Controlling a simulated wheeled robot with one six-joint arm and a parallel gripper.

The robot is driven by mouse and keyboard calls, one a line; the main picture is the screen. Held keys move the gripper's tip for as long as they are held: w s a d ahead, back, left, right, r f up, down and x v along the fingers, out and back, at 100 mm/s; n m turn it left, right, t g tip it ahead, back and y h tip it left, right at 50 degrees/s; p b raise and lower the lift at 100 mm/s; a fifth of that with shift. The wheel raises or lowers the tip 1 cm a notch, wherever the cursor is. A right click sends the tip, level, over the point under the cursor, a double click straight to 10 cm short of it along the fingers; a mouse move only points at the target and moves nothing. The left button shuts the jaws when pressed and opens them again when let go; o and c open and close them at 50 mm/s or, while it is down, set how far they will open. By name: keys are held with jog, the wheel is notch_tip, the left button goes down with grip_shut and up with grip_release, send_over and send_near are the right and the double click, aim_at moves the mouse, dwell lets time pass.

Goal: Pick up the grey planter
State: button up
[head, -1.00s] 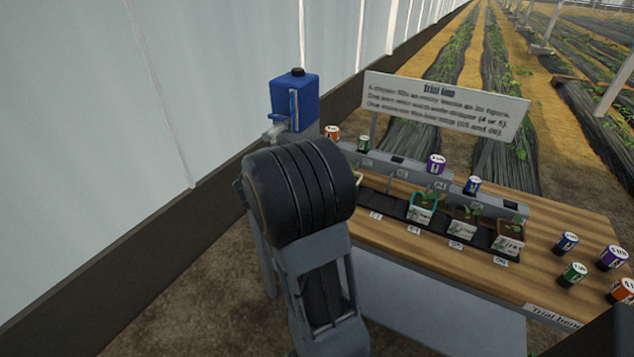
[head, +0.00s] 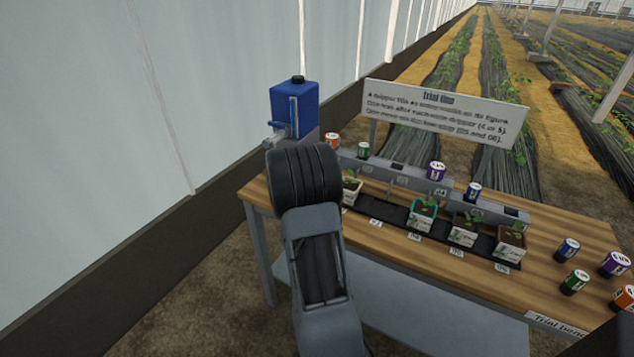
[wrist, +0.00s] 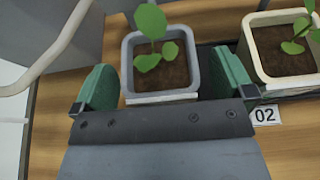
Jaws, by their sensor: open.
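The grey planter (wrist: 127,78) shows in the wrist view. It is a square pot with a grey rim, dark soil and a small green seedling. My gripper (wrist: 165,85) is open, with one green finger at the left of the planter and one at its right. The planter's near face lies between the fingers, and I cannot tell whether they touch it. In the head view my arm hides the grey planter and my gripper.
A cream-rimmed planter (wrist: 254,62) stands close to the right finger, behind the label 02 (wrist: 264,115). In the head view a teal-rimmed planter (head: 421,222) and others stand along the wooden bench (head: 400,252). A blue tank (head: 294,106) stands at the left end.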

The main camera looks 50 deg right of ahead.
jog(key=shift+x, duration=0.9)
jog(key=shift+r, duration=0.1)
jog(key=c, duration=1)
